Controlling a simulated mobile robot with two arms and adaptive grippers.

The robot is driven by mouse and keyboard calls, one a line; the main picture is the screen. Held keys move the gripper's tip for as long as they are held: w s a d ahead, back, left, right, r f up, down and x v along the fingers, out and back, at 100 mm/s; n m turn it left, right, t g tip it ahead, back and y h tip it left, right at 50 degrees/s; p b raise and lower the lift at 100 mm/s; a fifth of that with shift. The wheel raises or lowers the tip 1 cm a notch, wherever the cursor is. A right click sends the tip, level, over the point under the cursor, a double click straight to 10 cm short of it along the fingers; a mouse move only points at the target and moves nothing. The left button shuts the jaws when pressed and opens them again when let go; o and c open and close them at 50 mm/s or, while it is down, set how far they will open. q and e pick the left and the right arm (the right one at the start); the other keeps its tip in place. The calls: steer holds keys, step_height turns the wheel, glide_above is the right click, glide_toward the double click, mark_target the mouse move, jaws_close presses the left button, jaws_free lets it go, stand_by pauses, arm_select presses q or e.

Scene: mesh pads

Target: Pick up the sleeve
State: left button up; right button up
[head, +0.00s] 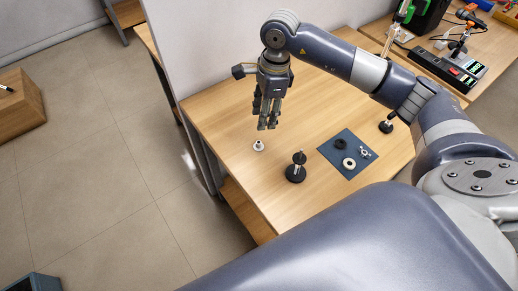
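My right gripper (267,127) points down over the left part of the wooden table. Its fingers look close together, but from this angle I cannot tell whether they are open or shut. I see nothing clearly held in it. A small pale flanged piece (258,146) stands on the table just below and slightly left of the fingertips, apart from them. It may be the sleeve, though it is too small to be sure. A dark blue mesh pad (338,157) holds a black ring (340,143), a pale ring (349,163) and a small metal part (365,153). My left gripper is out of view.
A black stand with an upright post (296,169) is on the table (225,112) between the pale piece and the pad. Another small black-based item (387,126) stands right of the pad. A grey partition (200,45) rises at the table's back left edge.

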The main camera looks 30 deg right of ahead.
steer(key=f, duration=0.1)
steer(key=p, duration=0.1)
glide_toward(257, 148)
steer(key=shift+d+f, duration=0.15)
steer(key=shift+f, duration=0.3)
steer(key=shift+f+p, duration=0.4)
steer(key=shift+f, duration=0.1)
steer(key=f, duration=0.1)
steer(key=f+p, duration=0.1)
steer(key=f, duration=0.1)
steer(key=f+p, duration=0.1)
steer(key=shift+w+a+f, duration=0.15)
steer(key=shift+w+a, duration=0.1)
steer(key=shift+a, duration=0.1)
steer(key=shift+f, duration=0.2)
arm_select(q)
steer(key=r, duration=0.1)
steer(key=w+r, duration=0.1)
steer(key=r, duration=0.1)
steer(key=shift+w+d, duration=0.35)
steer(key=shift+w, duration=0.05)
arm_select(e)
steer(key=c, duration=0.8)
